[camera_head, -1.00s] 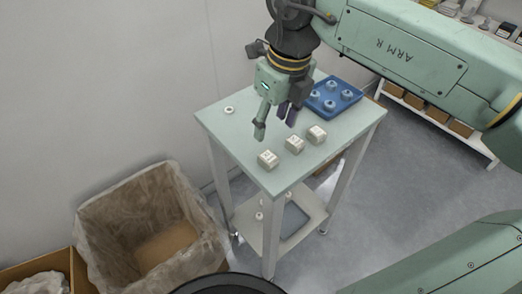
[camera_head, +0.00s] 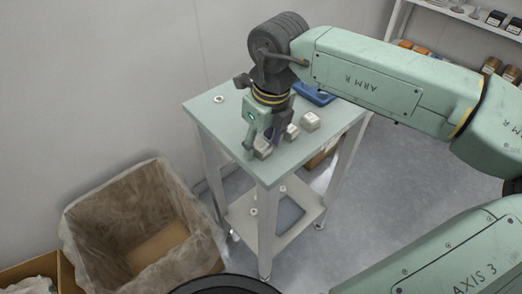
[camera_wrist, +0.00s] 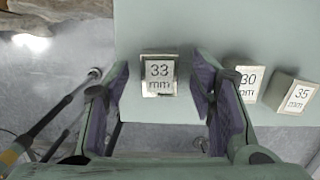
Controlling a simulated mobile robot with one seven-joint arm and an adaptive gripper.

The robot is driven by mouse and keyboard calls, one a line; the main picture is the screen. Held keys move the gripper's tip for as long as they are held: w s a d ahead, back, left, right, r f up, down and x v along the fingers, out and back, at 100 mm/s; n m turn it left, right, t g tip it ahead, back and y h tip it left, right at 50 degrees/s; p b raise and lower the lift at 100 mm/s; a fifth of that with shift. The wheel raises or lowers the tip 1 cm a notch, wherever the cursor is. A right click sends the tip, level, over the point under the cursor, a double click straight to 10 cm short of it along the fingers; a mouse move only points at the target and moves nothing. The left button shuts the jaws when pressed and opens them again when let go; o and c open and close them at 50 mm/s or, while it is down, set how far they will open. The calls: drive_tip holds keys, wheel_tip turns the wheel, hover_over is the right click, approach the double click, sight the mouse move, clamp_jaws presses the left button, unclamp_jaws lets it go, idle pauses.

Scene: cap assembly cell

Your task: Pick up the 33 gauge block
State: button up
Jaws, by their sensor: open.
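The 33 mm gauge block (camera_wrist: 159,75) is a small pale block with its label facing up, near the edge of the table in the wrist view. In the head view the block (camera_head: 263,150) is partly hidden by my gripper. My gripper (camera_wrist: 165,95) is open, with one finger to the left of the block and one to the right, and a gap shows on both sides. In the head view my gripper (camera_head: 261,151) is low over the table's front corner. The block appears to rest on the table.
The 30 mm block (camera_wrist: 246,84) sits just right of my right finger, with the 35 mm block (camera_wrist: 295,96) beyond it. A blue tray (camera_head: 312,92) is behind my arm. A white ring (camera_head: 219,99) lies at the table's (camera_head: 215,125) back left. A lined bin (camera_head: 135,215) stands left.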

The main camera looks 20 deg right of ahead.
drive_tip(key=shift+r, duration=0.1)
drive_tip(key=shift+c, duration=0.3)
clamp_jaws()
